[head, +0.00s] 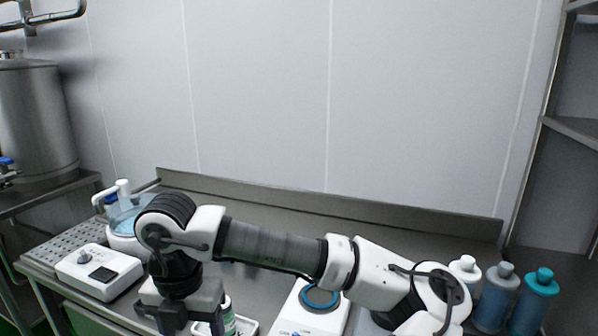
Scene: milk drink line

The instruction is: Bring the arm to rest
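My arm reaches across the steel counter from the lower right to the left, bent downward at the wrist. My gripper (188,318) points down at the bottom edge of the picture, left of centre. Its fingertips run near or past the frame edge, so its opening is unclear.
A white device with a dark screen (101,271) and a blue-tinted bowl appliance (122,217) stand left. A white device with a blue ring (318,299) lies below my arm. Several bottles (497,296) stand right. The steel counter (290,228) is clear behind the arm.

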